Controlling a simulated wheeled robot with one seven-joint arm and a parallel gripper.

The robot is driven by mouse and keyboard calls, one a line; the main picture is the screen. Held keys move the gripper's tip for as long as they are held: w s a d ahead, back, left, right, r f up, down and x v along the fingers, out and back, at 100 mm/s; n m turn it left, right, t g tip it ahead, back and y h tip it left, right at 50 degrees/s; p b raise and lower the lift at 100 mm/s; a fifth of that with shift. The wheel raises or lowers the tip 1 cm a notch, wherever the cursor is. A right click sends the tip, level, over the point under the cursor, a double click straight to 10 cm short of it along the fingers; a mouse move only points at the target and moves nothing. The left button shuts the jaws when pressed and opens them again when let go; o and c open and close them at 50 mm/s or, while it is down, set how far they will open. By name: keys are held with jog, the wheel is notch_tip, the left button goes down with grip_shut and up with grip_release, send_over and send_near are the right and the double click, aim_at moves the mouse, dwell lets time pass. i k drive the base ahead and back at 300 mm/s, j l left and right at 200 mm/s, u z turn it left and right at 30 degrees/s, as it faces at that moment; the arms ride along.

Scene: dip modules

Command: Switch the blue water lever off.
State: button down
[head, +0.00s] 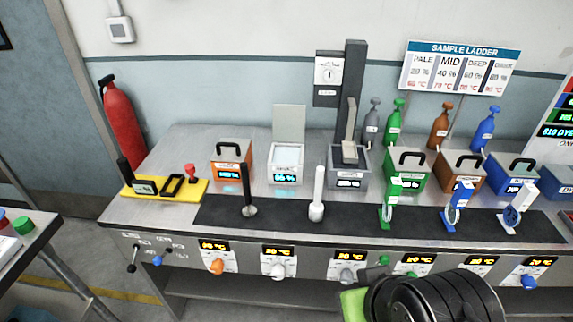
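The blue water lever (157,260) is on the front panel of the metal bench, near its left end, in the head view. Its blue knob hangs low and slightly left. It is too small to tell its on or off setting. A black lever (132,267) hangs just to its left, with small unreadable labels above both. My black arm (440,300) fills the lower right, far to the right of the blue lever. A lime-green piece shows beside it; I cannot tell what it belongs to. My gripper's fingertips are not visible, and nothing of mine touches the lever.
The bench front carries several knobs under lit temperature displays, including an orange knob (216,267) and a white knob (278,270). A yellow tray (195,193) sits above the levers. A side table (30,245) stands at left, with open floor between.

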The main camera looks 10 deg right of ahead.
aim_at(158, 260)
jog(key=u, duration=1.35)
jog(key=i+u, duration=0.2)
jog(key=u, duration=0.2)
jog(key=i+u, duration=0.2)
jog(key=u, duration=0.2)
jog(key=i+l+u, duration=0.15)
jog(key=u, duration=0.25)
jog(key=i+l+u, duration=0.15)
jog(key=u, duration=0.2)
